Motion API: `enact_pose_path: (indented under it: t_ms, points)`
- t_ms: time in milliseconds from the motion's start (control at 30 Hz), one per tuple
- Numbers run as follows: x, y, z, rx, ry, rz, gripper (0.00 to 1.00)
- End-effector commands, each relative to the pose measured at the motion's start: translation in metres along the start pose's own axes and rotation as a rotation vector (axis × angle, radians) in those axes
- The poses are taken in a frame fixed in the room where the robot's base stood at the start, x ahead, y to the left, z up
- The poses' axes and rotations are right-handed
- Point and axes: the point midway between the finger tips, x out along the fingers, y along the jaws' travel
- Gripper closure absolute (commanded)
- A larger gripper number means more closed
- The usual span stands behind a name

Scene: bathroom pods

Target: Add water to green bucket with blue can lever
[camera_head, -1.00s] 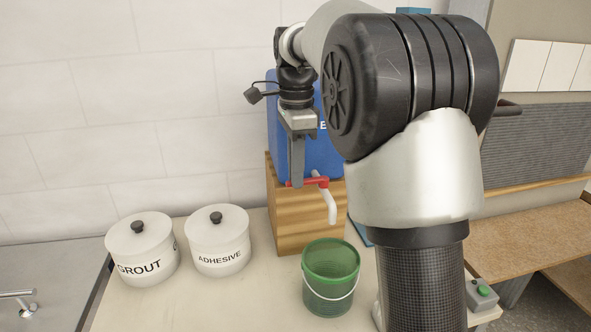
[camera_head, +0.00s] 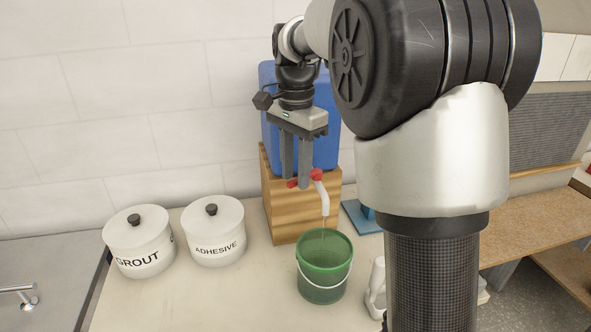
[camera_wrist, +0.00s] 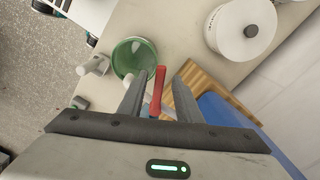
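The green bucket (camera_head: 324,272) stands upright on the counter below the white spout (camera_head: 322,198) of the blue can (camera_head: 330,100). A thin pale stream seems to run from the spout into the bucket. The red lever (camera_head: 316,175) sits on top of the tap. My gripper (camera_head: 297,186) points down at the tap with its two fingers apart. In the wrist view, the red lever (camera_wrist: 157,88) lies between the open fingers, closer to the left one; I cannot tell if it touches. The bucket (camera_wrist: 133,57) also shows beyond the fingertips.
The can rests on a wooden block (camera_head: 285,205). White grout (camera_head: 140,245) and adhesive (camera_head: 213,232) pots stand to the left. A blue item (camera_head: 362,216) and a white item (camera_head: 377,280) are right of the bucket. My arm hides much of the right side.

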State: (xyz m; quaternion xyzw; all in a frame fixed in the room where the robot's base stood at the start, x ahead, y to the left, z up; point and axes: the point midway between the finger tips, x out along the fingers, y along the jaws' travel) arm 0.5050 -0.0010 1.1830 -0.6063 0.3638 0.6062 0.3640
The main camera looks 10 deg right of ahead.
Motion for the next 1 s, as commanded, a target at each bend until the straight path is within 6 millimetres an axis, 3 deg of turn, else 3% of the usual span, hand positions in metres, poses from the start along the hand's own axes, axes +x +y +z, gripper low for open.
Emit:
enact_pose_path:
  t_ms: [167,333,800,1000]
  points:
    - [-0.001,0.000,0.000,0.001,0.000,0.000,0.69]
    - [-0.018,-0.001,0.000,0.001,0.001,-0.002,0.69]
    - [-0.130,-0.001,-0.001,0.001,0.002,-0.003,0.69]
    - [-0.162,0.000,-0.001,0.001,0.001,0.000,0.69]
